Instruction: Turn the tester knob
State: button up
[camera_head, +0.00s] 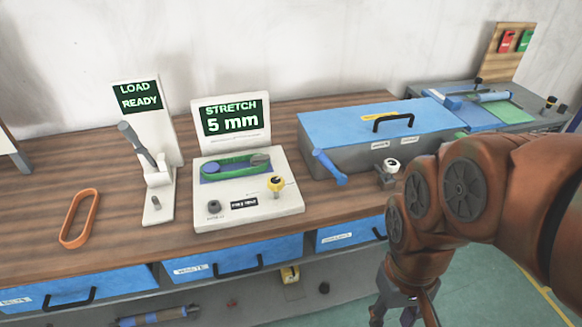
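The tester (288,205) is a white unit on the wooden bench, with a screen (231,117) reading "STRETCH 5 mm". A green belt (236,165) lies around the parts in its blue recess. A yellow knob (276,184) with a dark top sits at the right of its base, and a small dark knob (214,207) sits at the front left. My gripper (406,314) hangs low in front of the bench, right of and apart from the tester. Its fingertips are cut off by the bottom edge, so its opening is unclear.
A lever unit (158,178) reading "LOAD READY" stands left of the tester, with an orange belt (80,218) beyond it. Blue drawers (225,257) with handles line the bench front.

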aim_at(275, 183)
jog(key=i, duration=0.65)
jog(key=u, duration=1.3)
jog(key=k, duration=1.15)
jog(key=u, duration=0.1)
jog(key=i, duration=0.65)
jog(key=u, duration=0.3)
